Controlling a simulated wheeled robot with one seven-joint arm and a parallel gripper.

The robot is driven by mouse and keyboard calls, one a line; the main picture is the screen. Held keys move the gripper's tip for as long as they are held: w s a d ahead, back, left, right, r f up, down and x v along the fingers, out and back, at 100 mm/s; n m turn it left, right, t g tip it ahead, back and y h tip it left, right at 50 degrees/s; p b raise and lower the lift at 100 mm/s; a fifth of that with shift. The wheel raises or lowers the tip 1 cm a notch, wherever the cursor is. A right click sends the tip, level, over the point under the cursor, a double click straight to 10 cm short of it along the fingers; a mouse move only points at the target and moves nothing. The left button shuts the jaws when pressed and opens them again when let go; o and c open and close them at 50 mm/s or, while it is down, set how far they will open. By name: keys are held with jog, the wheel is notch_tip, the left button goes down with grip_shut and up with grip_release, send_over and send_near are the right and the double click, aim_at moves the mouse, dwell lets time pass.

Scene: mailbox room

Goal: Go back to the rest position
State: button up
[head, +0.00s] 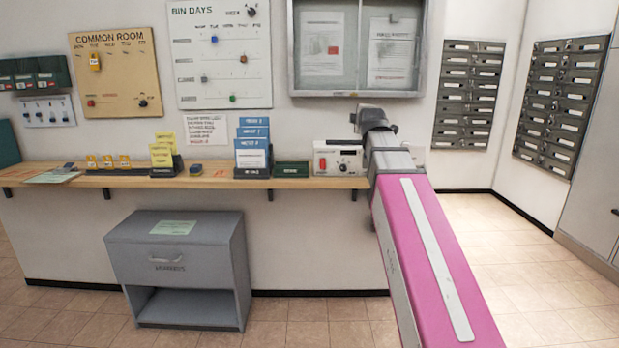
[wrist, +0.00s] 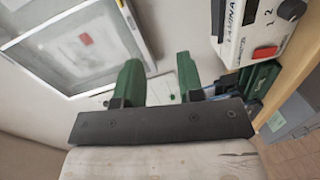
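My gripper (head: 372,118) is at the far end of my pink arm, raised above the right end of the wooden shelf (head: 100,181), in front of the wall. In the wrist view its two green fingers stand apart, with bare wall showing between them, so my gripper (wrist: 159,75) is open and empty. In the head view the fingers are mostly hidden behind the wrist. The white laminator (head: 338,160) sits on the shelf just left of my wrist; it also shows at the top right of the wrist view (wrist: 252,30).
A green tray (head: 291,169) and blue leaflet holder (head: 252,148) stand left of the laminator. A glazed notice board (head: 358,92) hangs above. A grey cabinet (head: 175,260) stands on the floor below the shelf. Mailboxes (head: 467,95) line the right walls. Floor at right looks clear.

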jog(key=s+f+m+g, duration=0.4)
jog(key=f, duration=1.3)
jog(key=s+f+m+g, duration=0.3)
jog(key=f+m+g, duration=0.15)
jog(key=f, duration=1.25)
jog(key=s+d+f+m+g, duration=0.1)
jog(key=s+f+m+g, duration=0.7)
jog(key=s+f, duration=1.1)
notch_tip(320, 180, down, 3)
jog(key=shift+s+f, duration=0.2)
jog(key=shift+s, duration=0.1)
jog(key=shift+d, duration=0.15)
